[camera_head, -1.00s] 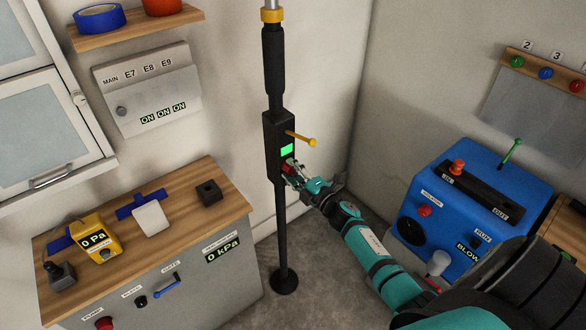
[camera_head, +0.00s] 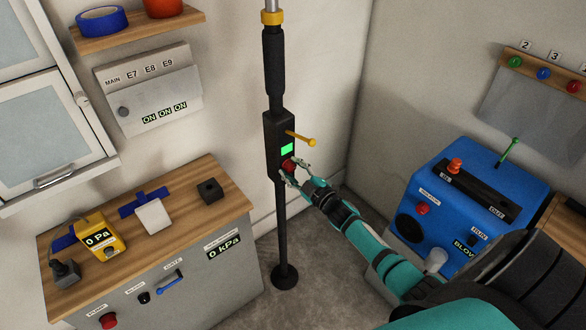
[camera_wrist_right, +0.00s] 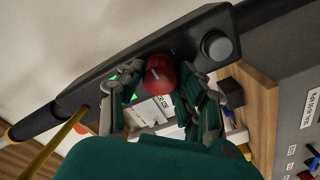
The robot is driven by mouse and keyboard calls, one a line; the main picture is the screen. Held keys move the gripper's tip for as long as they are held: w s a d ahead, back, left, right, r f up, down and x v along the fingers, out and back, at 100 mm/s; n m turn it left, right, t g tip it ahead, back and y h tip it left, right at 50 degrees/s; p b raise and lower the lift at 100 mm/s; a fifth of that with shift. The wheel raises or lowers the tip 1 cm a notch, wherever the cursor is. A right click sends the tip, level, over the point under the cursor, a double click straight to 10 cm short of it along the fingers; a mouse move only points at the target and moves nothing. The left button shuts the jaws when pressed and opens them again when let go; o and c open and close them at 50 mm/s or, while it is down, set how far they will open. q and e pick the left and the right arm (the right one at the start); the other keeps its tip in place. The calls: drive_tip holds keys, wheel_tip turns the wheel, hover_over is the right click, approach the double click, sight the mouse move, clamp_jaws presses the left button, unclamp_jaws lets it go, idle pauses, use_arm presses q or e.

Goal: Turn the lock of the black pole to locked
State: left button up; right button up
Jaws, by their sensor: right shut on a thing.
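The black pole (camera_head: 281,230) stands upright on a round foot, with a black box (camera_head: 273,150) at mid-height. The box carries a lit green display (camera_head: 287,149), a yellow lever (camera_head: 301,138) sticking out to the right and a red knob (camera_head: 288,164) below. My right gripper (camera_head: 294,171) is at the red knob, its fingers on either side. In the right wrist view the red knob (camera_wrist_right: 160,72) shows a pale mark on its face and sits between the fingertips of my right gripper (camera_wrist_right: 164,86). My left gripper is not in view.
A wood-topped cabinet (camera_head: 230,206) with a yellow gauge (camera_head: 102,237) stands left of the pole. A blue machine (camera_head: 440,190) stands to the right. A grey round button (camera_wrist_right: 217,46) is beside the knob in the right wrist view.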

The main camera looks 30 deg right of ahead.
idle(0.5)
drive_tip(key=o, duration=1.1)
drive_tip(key=shift+o, duration=0.2)
drive_tip(key=s+d, duration=0.1)
drive_tip(key=s, duration=1.1)
drive_tip(key=shift+f, duration=0.15)
